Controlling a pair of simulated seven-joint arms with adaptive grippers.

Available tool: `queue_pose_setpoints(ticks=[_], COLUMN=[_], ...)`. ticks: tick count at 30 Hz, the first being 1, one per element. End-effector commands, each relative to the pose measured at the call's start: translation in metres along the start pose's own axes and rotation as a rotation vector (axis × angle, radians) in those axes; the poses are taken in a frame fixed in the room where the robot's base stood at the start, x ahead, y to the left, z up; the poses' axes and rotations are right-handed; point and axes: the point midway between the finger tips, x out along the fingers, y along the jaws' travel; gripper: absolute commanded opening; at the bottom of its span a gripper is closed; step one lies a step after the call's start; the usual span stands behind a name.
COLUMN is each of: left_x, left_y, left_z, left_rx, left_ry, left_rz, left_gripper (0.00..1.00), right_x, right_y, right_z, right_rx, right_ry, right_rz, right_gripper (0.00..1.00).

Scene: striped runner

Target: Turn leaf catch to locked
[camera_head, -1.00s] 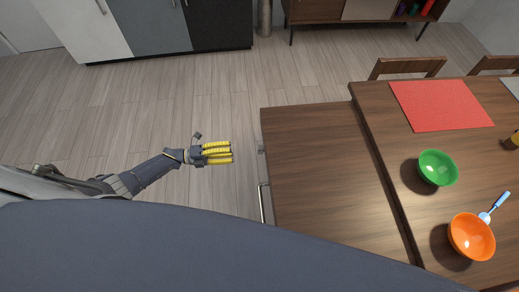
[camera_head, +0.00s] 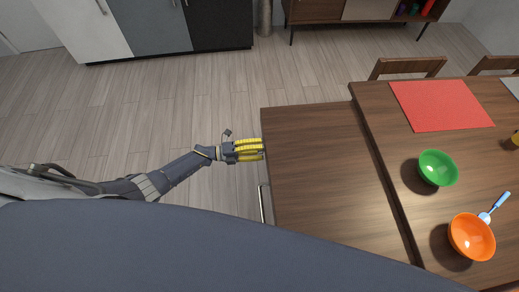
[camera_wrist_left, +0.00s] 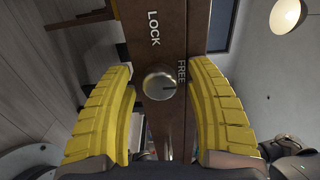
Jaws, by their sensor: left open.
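The leaf catch is a round metal knob (camera_wrist_left: 159,84) on the brown edge of the table leaf (camera_head: 315,160). The words LOCK and FREE are printed beside it in the left wrist view. A dark mark on the knob points right, to the FREE side. My left gripper (camera_head: 254,149) is open, its yellow fingers at the leaf's left edge. In the left wrist view the fingers (camera_wrist_left: 163,75) stand on either side of the knob, with visible gaps. The gripper hides the knob in the head view. My right gripper is not in view.
A metal bar handle (camera_head: 264,204) is on the leaf's left side, nearer me than the gripper. A green bowl (camera_head: 437,168), an orange bowl (camera_head: 471,237) and a red mat (camera_head: 441,105) are on the table to the right. The floor left of the leaf is clear.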

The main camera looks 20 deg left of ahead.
Motion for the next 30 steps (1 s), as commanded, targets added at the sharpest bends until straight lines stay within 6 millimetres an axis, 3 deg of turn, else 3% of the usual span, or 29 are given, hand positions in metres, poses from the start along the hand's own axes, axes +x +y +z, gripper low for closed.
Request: queue_pose_setpoints(ticks=[9,23,30], left_x=[0.0007,0.0004,0.0003], left_y=[0.0,-0.0001,-0.0001], left_z=[0.0001,0.0001,0.0002], left_rx=[0.0,0.0,-0.01], left_ry=[0.0,0.0,0.0], left_rz=[0.0,0.0,0.0], left_gripper=[0.55,0.02,0.0], right_x=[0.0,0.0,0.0], right_y=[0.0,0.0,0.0], right_z=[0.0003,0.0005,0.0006], right_rx=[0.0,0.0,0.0], right_ry=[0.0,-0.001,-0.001], right_rz=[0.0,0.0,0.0], right_gripper=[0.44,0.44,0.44])
